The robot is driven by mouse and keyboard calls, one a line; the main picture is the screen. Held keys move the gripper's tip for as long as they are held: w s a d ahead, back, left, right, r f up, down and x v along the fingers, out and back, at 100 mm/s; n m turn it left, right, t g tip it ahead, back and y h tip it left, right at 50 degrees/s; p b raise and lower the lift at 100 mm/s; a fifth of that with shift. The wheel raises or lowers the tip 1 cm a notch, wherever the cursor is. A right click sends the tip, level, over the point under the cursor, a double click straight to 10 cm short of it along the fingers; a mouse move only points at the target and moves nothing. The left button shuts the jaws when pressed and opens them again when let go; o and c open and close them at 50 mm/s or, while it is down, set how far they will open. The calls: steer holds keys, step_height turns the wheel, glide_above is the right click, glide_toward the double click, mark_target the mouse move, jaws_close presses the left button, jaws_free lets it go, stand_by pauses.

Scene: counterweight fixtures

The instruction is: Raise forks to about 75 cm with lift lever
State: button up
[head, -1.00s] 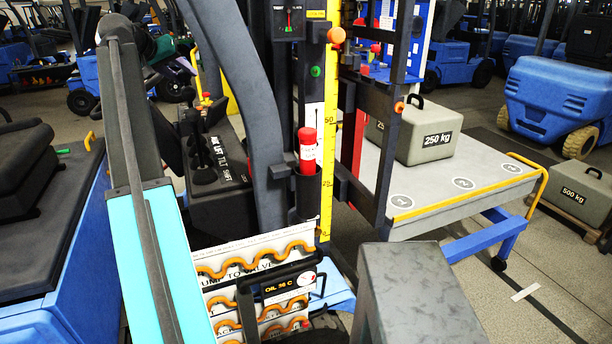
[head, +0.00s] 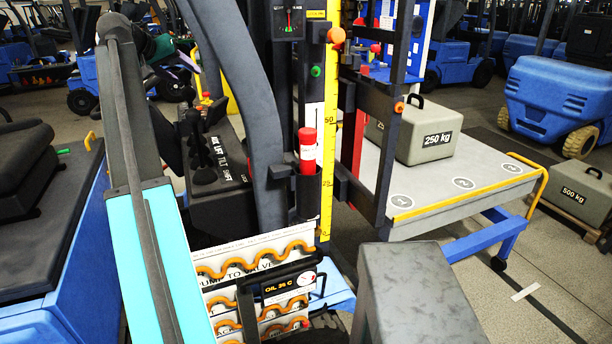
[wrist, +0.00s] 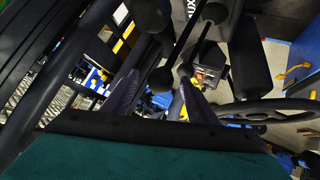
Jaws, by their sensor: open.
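The lever console (head: 222,172) carries several black-knobbed levers (head: 203,150) and white lettering that includes LIFT and TILT. In the wrist view my gripper (wrist: 160,84) is open, its two dark fingers spread apart. A round black lever knob (wrist: 161,80) shows between the fingertips; I cannot tell whether they touch it. More black knobs stand just beyond. The dark carriage frame (head: 375,125) stands right of the scale. The forks are not clearly distinguishable, and their height cannot be read.
A grey 250 kg weight (head: 428,135) rests on a table with a yellow edge (head: 440,207). A 500 kg weight (head: 582,190) sits low at the right. A steering wheel (wrist: 265,108) lies right of my gripper. A red-capped cylinder (head: 308,150) is by the mast.

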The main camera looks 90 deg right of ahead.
steer(key=p+v, duration=0.3)
steer(key=v, duration=0.6)
steer(key=shift+a+r, duration=0.15)
steer(key=shift+a, duration=0.15)
steer(key=shift+w, duration=0.15)
stand_by(0.6)
